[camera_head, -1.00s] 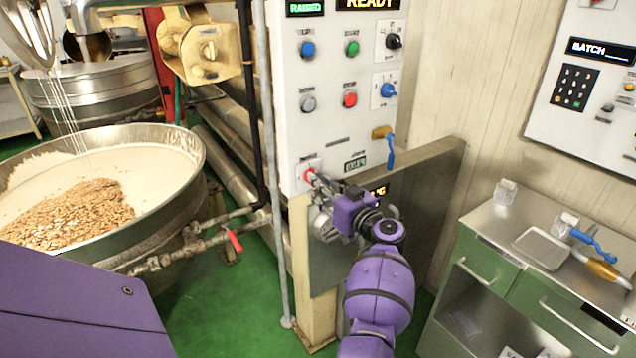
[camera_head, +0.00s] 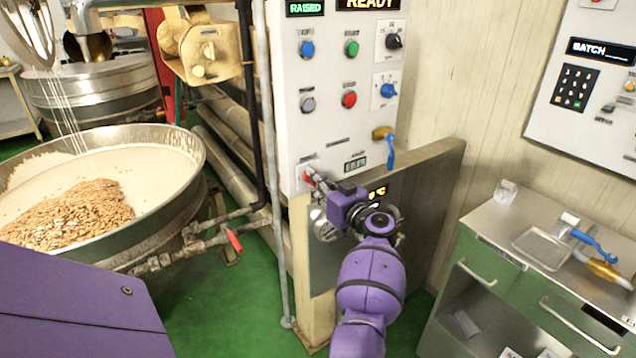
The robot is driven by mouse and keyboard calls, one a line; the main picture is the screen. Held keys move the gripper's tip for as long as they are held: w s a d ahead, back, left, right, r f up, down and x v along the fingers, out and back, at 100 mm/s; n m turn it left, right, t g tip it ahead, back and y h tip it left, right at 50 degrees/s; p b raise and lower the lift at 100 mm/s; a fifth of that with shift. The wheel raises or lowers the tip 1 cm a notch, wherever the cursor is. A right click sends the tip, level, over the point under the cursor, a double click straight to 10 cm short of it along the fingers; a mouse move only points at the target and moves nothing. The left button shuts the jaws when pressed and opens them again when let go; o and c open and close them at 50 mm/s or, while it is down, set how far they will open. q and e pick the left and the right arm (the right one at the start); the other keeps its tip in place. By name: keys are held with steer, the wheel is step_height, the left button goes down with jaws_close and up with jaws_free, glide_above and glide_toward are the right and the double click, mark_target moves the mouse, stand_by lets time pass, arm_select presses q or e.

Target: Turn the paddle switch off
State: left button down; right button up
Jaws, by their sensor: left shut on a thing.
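A white control panel (camera_head: 325,125) stands at the center of the head view. At its lower left is a small red switch (camera_head: 308,178); its label is too small to read, so I cannot tell for sure that it is the paddle switch. My left gripper (camera_head: 314,181) reaches up to this switch from the lower right. Its fingers are shut on the red switch and partly hide it. Which way the switch is turned cannot be made out. My right gripper is not in view.
Above are blue, green, grey and red buttons, a black knob (camera_head: 394,41), a blue knob (camera_head: 388,90) and a blue-handled lever (camera_head: 391,150). A vertical pipe (camera_head: 273,200) runs left of the panel. A large kettle (camera_head: 150,205) stands left, a green cabinet (camera_head: 490,265) right.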

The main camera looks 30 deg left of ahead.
arm_select(q)
steer(key=n, duration=1.7)
steer(key=shift+n, duration=0.4)
stand_by(0.6)
steer(key=c, duration=1.8)
jaws_free()
steer(key=shift+d, duration=0.1)
